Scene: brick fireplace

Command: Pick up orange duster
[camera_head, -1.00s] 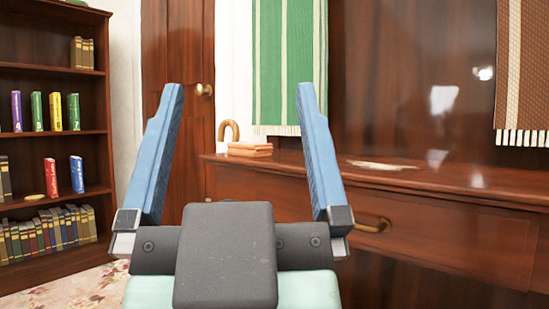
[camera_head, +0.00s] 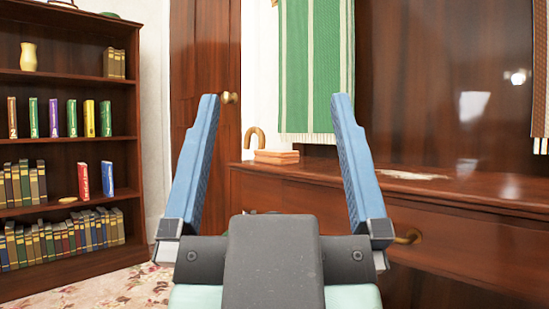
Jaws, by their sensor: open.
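An orange block-shaped object (camera_head: 277,156), which looks like the orange duster, lies on the far left end of the dark wooden cabinet top (camera_head: 330,170). A curved brown handle (camera_head: 255,138) stands up beside it; I cannot tell whether the two are joined. My gripper (camera_head: 275,98) has its two blue fingers spread wide, with nothing between them. The duster shows between the fingers but lies farther off, not touched by them.
A pale patch (camera_head: 412,175) lies on the cabinet top. A green striped cloth (camera_head: 315,70) hangs above the duster. A brass drawer knob (camera_head: 408,236) sticks out at the front. A bookshelf (camera_head: 70,145) stands at the left, with patterned carpet (camera_head: 115,290) before it.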

